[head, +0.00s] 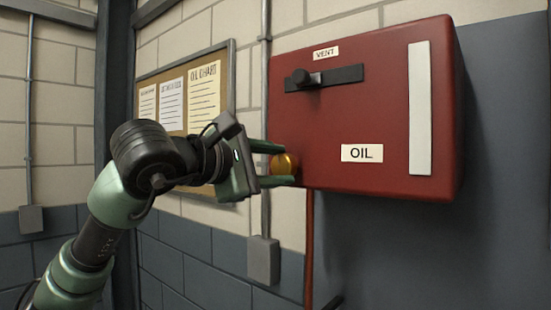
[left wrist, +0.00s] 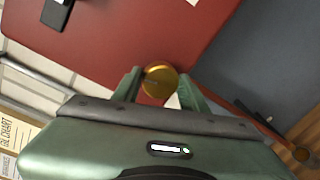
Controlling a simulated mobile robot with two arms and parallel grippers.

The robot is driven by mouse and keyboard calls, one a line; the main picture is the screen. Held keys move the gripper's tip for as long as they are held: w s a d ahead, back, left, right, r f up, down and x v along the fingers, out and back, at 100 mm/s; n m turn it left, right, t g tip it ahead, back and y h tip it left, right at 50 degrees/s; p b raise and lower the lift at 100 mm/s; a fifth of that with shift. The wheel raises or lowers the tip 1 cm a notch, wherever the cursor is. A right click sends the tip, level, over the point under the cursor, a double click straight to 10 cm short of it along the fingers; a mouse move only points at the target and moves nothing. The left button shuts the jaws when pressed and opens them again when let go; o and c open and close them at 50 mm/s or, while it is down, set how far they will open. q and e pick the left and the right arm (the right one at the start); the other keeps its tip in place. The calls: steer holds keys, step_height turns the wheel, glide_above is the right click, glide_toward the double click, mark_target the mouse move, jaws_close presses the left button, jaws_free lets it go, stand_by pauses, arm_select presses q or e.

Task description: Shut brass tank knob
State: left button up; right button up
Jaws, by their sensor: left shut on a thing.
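In the left wrist view the round brass knob (left wrist: 160,81) sits between the fingertips. Its base is partly hidden by the gripper and the tank's edge. My right gripper is not in view.
The tank bears a black vent slider (head: 322,78), an OIL label (head: 362,153) and a white strip (head: 420,108). A red pipe (head: 309,245) runs down below it. A notice board (head: 228,60), a grey conduit (head: 265,90) and a grey box (head: 263,260) are behind my arm.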

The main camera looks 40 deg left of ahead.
arm_select(q)
steer(key=shift+m+p, duration=0.4)
steer(key=shift+m, duration=1.1)
steer(key=o, duration=1.4)
steer(key=shift+w, duration=0.1)
steer(key=s+b, duration=0.2)
steer(key=s, duration=0.5)
steer(key=shift+s+a+r, duration=0.25)
steer(key=shift+s+a, duration=0.05)
steer(key=shift+s, duration=0.1)
